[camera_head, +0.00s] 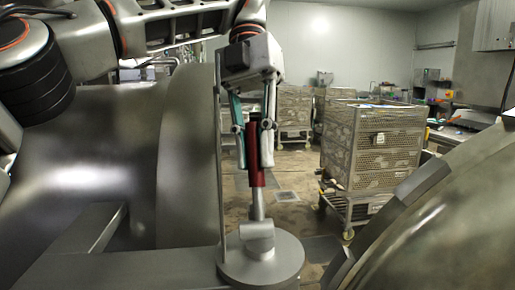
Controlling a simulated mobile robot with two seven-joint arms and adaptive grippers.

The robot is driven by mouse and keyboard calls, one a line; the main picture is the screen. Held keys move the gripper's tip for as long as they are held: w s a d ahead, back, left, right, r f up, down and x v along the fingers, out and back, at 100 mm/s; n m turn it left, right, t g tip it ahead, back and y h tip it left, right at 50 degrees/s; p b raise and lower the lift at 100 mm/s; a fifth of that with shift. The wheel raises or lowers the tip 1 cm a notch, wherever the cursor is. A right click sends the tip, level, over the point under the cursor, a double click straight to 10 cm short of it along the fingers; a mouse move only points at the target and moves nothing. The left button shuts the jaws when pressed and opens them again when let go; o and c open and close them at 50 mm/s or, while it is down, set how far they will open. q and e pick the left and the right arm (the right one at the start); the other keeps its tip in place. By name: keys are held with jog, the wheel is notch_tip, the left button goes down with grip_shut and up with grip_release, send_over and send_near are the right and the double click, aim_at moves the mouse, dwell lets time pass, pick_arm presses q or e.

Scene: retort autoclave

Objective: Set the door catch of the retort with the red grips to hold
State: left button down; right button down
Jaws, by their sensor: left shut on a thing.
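My left gripper (254,130) points down in the middle of the view. Its fingers are shut on the red grip (255,160) of an upright catch lever (257,205). The lever's grey shaft runs down to a short stub on a round metal base (260,262). The base sits beside the flange of the retort (110,160), a large grey metal vessel on the left. The upper part of the grip is partly hidden between the fingers. My right gripper is not in view.
A second large rounded metal body (450,225) fills the lower right. Perforated crates on a wheeled trolley (370,150) stand behind, with more crates (295,110) further back. A counter (465,130) with small items is at the far right. Open floor lies between.

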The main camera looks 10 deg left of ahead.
pick_arm(q)
jog(key=shift+w+a+f+g, duration=0.1)
jog(key=shift+w+f+g, duration=0.1)
jog(key=shift+g, duration=0.1)
jog(key=c, duration=1.9)
grip_release()
jog(key=shift+r, duration=0.1)
jog(key=shift+s, duration=0.15)
